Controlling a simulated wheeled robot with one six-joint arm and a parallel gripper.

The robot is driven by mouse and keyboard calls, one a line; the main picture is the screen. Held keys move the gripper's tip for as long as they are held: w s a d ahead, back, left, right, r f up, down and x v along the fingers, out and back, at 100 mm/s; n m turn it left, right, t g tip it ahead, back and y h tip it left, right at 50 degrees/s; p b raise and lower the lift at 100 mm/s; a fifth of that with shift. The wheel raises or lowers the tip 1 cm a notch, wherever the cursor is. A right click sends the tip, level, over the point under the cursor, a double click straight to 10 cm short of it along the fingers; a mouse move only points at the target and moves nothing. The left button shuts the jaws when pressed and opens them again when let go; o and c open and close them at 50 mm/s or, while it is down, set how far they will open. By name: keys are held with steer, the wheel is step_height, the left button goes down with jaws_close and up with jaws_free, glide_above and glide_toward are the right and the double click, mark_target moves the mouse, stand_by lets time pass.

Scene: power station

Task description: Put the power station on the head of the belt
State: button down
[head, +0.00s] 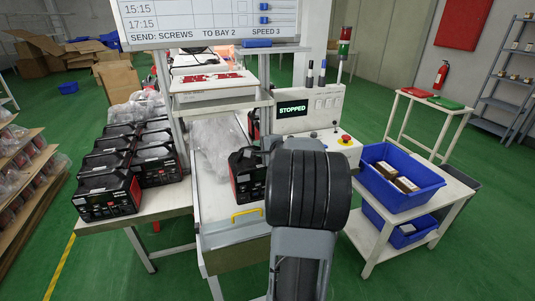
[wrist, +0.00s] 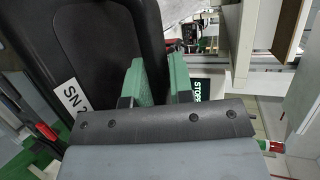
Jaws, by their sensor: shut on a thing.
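The power station (head: 247,177) is a black box with red trim, upright at the right of the white bench or belt surface (head: 215,185). My arm hides its right part. In the wrist view the power station (wrist: 90,45) fills the upper left, dark with a white "SN" label. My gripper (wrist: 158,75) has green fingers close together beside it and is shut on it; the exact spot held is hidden. In the head view my arm covers the gripper. I cannot tell whether the power station touches the surface below.
Several similar power stations (head: 110,185) stand on the left table. A control box (head: 309,110) reads "STOPPED". A blue crate (head: 400,180) with brown boxes stands on the right cart. A yellow handle (head: 247,212) is at the front.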

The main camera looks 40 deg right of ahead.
mark_target(240, 159)
steer(key=w+a+f+b, duration=0.1)
steer(key=w+a+f, duration=0.1)
steer(key=w+a+f+b, duration=0.2)
steer(key=w+f, duration=0.1)
steer(key=shift+w+a, duration=0.25)
steer(key=shift+w, duration=0.05)
steer(key=shift+w+a+f+b, duration=0.3)
steer(key=shift+w+f+b, duration=0.05)
steer(key=shift+f+b, duration=0.15)
steer(key=shift+w+a+f+b, duration=0.25)
steer(key=shift+w+f+b, duration=0.1)
steer(key=shift+f, duration=0.2)
steer(key=shift+f+b, duration=0.7)
steer(key=shift+f, duration=0.8)
steer(key=c, duration=1.4)
jaws_free()
steer(key=shift+s+f, duration=0.15)
steer(key=shift+f, duration=0.15)
steer(key=o, duration=0.4)
steer(key=shift+s+r, duration=0.1)
